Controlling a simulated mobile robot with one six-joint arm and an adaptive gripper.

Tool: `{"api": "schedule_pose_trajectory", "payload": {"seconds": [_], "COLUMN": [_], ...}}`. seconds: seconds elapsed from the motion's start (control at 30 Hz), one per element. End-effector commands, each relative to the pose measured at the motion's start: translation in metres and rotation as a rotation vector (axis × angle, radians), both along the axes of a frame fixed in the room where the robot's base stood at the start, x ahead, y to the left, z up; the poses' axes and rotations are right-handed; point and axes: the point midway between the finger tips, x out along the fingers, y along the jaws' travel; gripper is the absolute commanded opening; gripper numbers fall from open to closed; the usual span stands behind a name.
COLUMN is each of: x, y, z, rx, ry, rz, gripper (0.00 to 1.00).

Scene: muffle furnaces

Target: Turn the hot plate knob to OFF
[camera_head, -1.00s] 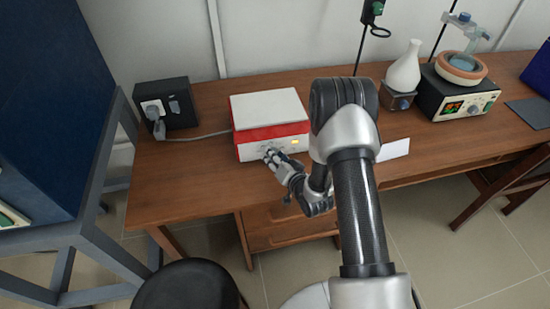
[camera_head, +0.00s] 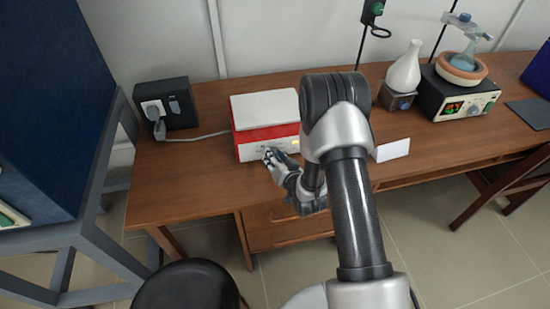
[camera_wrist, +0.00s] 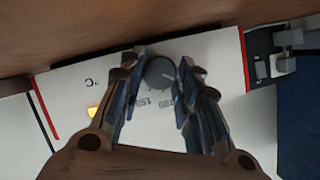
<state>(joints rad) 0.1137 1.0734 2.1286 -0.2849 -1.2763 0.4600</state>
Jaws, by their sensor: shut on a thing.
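The hot plate (camera_head: 265,110) is a red and white box with a pale top, standing on the wooden desk. In the wrist view its white front panel (camera_wrist: 75,80) shows a lit yellow lamp (camera_wrist: 93,112), a "°C" mark and printed numbers. The round dark grey knob (camera_wrist: 158,72) lies between the fingertips of my gripper (camera_wrist: 160,68), which is shut on it. Numbers near 150 show beside the knob; its pointer cannot be made out. In the head view my gripper (camera_head: 270,156) is at the hot plate's front and hides the knob.
A black socket box (camera_head: 166,104) with a plugged cable stands left of the hot plate. A white card (camera_head: 392,150), a white flask (camera_head: 404,68) and a heating device (camera_head: 458,94) stand to the right. A black stool (camera_head: 190,288) is in front.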

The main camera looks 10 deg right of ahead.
Motion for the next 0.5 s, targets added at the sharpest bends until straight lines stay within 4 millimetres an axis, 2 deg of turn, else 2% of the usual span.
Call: {"api": "schedule_pose_trajectory", "payload": {"seconds": [0.5], "x": [-0.0006], "y": [0.0042], "z": [0.0005], "rx": [-0.375], "ry": [0.001], "rz": [0.002], "gripper": [0.07]}}
